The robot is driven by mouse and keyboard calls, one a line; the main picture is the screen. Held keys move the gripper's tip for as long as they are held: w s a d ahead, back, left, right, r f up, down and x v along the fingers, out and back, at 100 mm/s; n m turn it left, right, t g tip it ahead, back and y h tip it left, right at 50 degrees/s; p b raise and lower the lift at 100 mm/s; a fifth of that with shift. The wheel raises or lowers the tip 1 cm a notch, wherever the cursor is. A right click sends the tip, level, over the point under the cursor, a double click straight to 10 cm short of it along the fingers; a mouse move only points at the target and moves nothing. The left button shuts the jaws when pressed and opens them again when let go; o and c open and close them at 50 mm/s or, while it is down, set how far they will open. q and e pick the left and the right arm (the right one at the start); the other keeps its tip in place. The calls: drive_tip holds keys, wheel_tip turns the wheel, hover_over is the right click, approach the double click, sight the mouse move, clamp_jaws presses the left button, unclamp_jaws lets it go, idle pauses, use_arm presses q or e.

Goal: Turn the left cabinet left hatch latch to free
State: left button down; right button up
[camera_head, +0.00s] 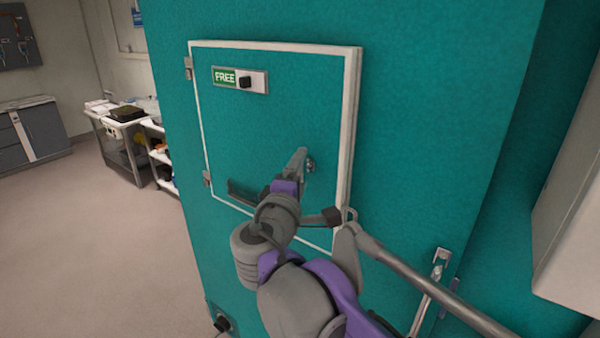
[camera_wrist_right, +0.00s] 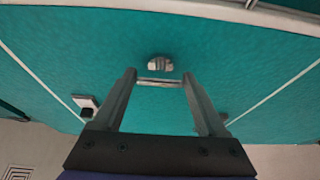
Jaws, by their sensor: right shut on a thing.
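The hatch (camera_head: 290,110) is a teal panel with a white frame on the teal cabinet (camera_head: 430,120), and it looks closed. A small metal latch (camera_head: 310,166) sits near its right side, and it also shows in the right wrist view (camera_wrist_right: 159,62). My right gripper (camera_head: 302,160) reaches it from below. In the right wrist view its fingers (camera_wrist_right: 159,80) stand apart with a thin metal bar of the latch between the tips, and it is shut on that. A plate (camera_head: 240,79) at the hatch's top left reads FREE in green, with a black knob. My left gripper is not in view.
Hinges (camera_head: 188,68) are on the hatch's left edge. A metal handle (camera_head: 438,265) is on the cabinet at lower right. A pale cabinet (camera_head: 570,220) stands close at the right. A cart (camera_head: 120,150) stands at the back left. The floor at left is clear.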

idle(0.4)
drive_tip(key=o, duration=1.3)
drive_tip(key=shift+s, duration=0.1)
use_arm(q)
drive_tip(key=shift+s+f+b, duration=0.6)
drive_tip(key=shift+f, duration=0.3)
use_arm(e)
drive_tip(key=v, duration=1)
drive_tip(key=shift+s, duration=0.3)
drive_tip(key=shift+a, duration=0.15)
